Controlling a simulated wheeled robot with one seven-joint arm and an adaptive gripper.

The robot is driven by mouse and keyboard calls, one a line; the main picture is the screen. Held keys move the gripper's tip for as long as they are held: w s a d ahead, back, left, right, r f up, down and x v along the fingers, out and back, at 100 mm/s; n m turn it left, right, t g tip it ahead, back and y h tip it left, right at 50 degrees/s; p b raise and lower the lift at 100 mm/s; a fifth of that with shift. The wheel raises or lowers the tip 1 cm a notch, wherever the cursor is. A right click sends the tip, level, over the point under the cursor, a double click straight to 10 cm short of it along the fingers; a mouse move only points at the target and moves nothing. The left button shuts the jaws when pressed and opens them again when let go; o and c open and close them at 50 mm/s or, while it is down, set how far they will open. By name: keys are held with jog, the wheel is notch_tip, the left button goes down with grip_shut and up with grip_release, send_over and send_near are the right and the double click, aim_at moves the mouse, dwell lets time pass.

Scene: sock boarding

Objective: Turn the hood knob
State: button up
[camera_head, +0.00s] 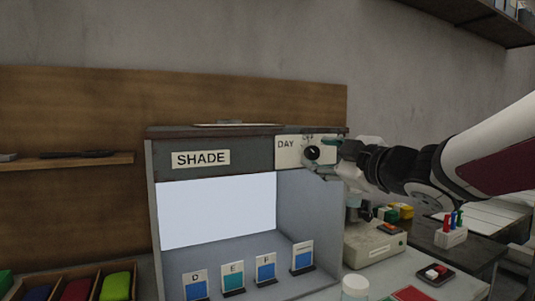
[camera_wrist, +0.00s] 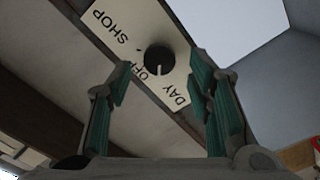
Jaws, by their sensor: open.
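The hood knob (camera_head: 312,153) is a round black knob on a cream label plate (camera_head: 289,148) at the upper right front of the grey hood (camera_head: 258,158). In the wrist view the knob (camera_wrist: 159,60) has a white pointer line that lies close to the word OFF. DAY and SHOP are printed on either side of OFF. My gripper (camera_head: 326,157) comes in from the right in the head view. In the wrist view my gripper (camera_wrist: 161,86) has its teal-padded fingers apart, one to each side of the knob. No contact with the knob shows.
Inside the hood stand several blue sample cards (camera_head: 233,277) before a bright panel (camera_head: 218,210). A pale instrument (camera_head: 372,246) stands right of the hood, below my arm. A wooden shelf (camera_head: 68,160) is at left, with coloured bundles (camera_head: 116,286) in bins below.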

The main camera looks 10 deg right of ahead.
jog(key=v, duration=0.9)
jog(key=s+d+f+m+g+h, duration=0.3)
jog(key=s+d+f+m+h, duration=0.1)
jog(key=f+m+h, duration=0.15)
jog(key=s+d+f+m+g+h, duration=0.3)
jog(key=s+d+f+m+h, duration=0.15)
jog(key=f+m, duration=0.2)
jog(key=s+a+f+m+g+y, duration=0.1)
jog(key=s+a+f+g, duration=0.3)
jog(key=s, duration=0.3)
jog(key=s+a+f+g+y, duration=0.2)
jog(key=s+a+f+g, duration=0.15)
jog(key=s, duration=0.45)
jog(key=s+a+f+m+g+y, duration=0.1)
jog(key=s+a+f+g, duration=0.3)
jog(key=s, duration=0.3)
notch_tip(320, 180, up, 20)
jog(key=t+p, duration=0.4)
jog(key=p, duration=1.5)
